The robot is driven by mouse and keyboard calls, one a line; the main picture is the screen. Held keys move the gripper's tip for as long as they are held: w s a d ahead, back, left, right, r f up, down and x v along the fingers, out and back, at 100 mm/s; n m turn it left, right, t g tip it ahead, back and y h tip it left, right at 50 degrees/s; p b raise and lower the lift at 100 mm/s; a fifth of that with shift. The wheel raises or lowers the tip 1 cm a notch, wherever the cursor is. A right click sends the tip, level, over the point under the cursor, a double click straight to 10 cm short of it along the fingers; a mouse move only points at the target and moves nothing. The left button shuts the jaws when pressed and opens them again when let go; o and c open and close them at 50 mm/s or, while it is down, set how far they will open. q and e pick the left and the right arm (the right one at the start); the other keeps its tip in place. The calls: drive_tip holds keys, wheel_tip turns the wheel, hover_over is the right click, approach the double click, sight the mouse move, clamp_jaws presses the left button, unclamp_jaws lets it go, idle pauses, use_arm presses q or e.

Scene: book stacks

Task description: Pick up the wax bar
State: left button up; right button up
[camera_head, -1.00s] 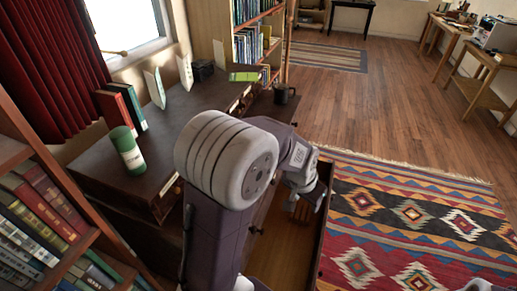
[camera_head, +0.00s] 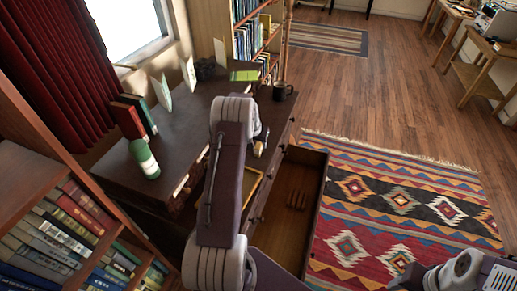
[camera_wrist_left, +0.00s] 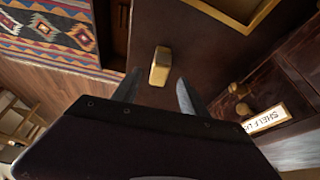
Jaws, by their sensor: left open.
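The wax bar (camera_wrist_left: 160,67) looks like a small pale-yellow block on a dark brown wooden surface in the left wrist view. My left gripper (camera_wrist_left: 154,88) is open, with one finger on either side of the space just below the bar in the picture. The bar is beyond the fingertips and not gripped. In the head view my left gripper (camera_head: 259,142) is by the front edge of the dark desk (camera_head: 190,118), partly hidden by my arm. I cannot make out the bar clearly there. Part of my right arm shows at the lower right, without clear fingers.
An open drawer (camera_head: 281,236) holds a slotted wooden piece (camera_head: 297,196). A green bottle (camera_head: 144,158), upright books (camera_head: 131,119), a green book (camera_head: 244,76) and a dark mug (camera_head: 282,91) stand or lie on the desk. A patterned rug (camera_head: 400,205) covers the floor at right.

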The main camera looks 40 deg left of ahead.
sight(258, 146)
use_arm(q)
drive_tip(key=x, duration=0.5)
drive_tip(key=shift+w+f, duration=0.15)
drive_tip(key=shift+f, duration=0.25)
drive_tip(key=shift+r, duration=0.1)
drive_tip(key=c, duration=0.3)
clamp_jaws()
